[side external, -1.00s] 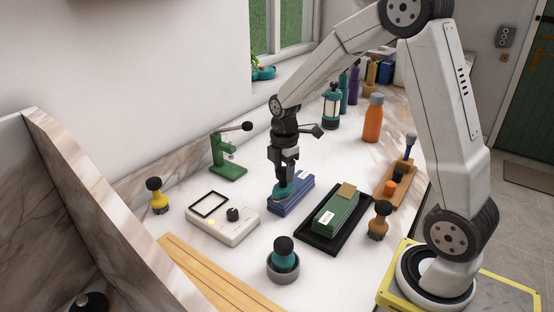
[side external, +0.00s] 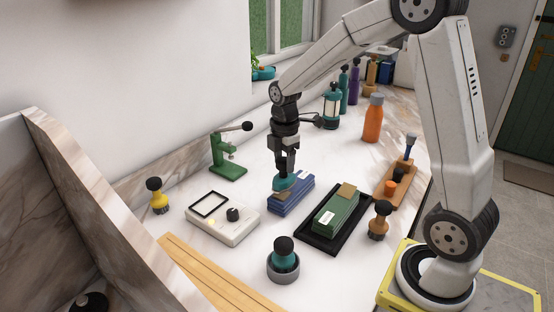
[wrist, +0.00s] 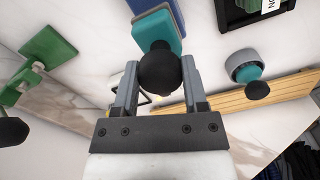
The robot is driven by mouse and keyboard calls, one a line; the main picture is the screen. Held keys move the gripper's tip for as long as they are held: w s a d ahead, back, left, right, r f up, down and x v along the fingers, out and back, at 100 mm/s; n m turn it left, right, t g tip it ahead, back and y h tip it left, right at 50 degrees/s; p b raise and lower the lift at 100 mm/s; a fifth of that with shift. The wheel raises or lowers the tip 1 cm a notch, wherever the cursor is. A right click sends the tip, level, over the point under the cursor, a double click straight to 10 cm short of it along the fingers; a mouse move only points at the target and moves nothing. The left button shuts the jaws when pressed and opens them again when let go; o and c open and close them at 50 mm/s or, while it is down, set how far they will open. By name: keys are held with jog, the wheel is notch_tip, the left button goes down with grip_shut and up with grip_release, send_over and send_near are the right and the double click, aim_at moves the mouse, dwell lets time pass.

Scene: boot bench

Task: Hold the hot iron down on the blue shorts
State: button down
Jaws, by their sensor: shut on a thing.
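My gripper (side external: 285,168) is shut on the black ball knob (wrist: 159,70) of the iron, which has a teal body (side external: 285,182). In the wrist view the iron's teal body (wrist: 158,28) lies beyond the knob, between the fingers.
A green folded block (side external: 336,212) lies on a black tray (side external: 312,235) to the right. A white device with a knob (side external: 222,225) stands left. A second teal piece with a black knob (side external: 284,256) sits in a grey ring in front. A green press (side external: 228,165) stands behind left.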

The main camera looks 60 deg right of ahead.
jog(key=shift+r, duration=2.5)
